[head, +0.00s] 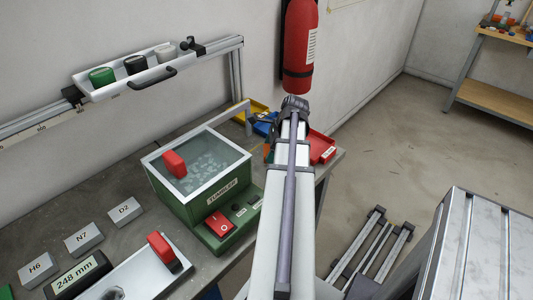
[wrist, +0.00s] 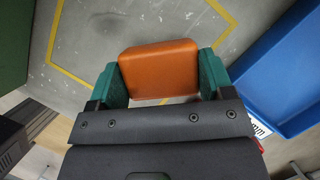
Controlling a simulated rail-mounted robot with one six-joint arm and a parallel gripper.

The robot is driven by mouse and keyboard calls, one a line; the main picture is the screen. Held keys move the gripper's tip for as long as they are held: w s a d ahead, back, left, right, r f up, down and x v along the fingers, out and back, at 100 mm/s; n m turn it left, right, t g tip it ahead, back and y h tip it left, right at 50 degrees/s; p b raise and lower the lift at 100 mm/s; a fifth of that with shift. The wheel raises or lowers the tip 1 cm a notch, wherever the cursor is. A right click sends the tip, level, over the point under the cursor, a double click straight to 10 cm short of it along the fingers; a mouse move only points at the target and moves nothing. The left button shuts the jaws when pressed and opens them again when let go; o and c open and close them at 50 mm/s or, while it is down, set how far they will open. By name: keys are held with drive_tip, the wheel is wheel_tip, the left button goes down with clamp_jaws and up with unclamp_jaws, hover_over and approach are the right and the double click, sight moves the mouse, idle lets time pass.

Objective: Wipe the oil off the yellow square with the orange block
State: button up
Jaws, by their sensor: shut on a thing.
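The orange block (wrist: 160,70) sits between the green fingers of my gripper (wrist: 160,62) in the wrist view. My gripper is shut on it. The yellow square (wrist: 53,35) shows as a yellow outline on the grey bench top, around and beyond the block. The block covers part of the view of the square, and I cannot tell whether it touches the surface.
A blue bin (wrist: 285,75) stands right of the square in the wrist view. In the head view a green tumbler box (head: 202,170) stands left of my arm and a red bin (head: 322,148) right of it. A red extinguisher (head: 299,45) hangs on the wall behind.

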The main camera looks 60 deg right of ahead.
sight(255, 168)
drive_tip(key=shift+d, duration=0.45)
drive_tip(key=shift+f, duration=0.2)
drive_tip(key=shift+s+a+r, duration=0.1)
drive_tip(key=shift+c, duration=0.4)
drive_tip(key=shift+w+a+r, duration=0.1)
drive_tip(key=shift+w+a, duration=0.05)
drive_tip(key=shift+a, duration=0.7)
drive_tip(key=shift+w+a, duration=0.15)
drive_tip(key=shift+a, duration=0.7)
drive_tip(key=shift+w+a, duration=0.1)
drive_tip(key=shift+a, duration=1.5)
drive_tip(key=shift+w+a, duration=0.15)
drive_tip(key=shift+a, duration=0.75)
drive_tip(key=shift+w+a, duration=0.15)
drive_tip(key=shift+a, duration=0.7)
drive_tip(key=shift+d, duration=0.1)
wheel_tip(255, 168, up, 6)
drive_tip(key=p, duration=0.6)
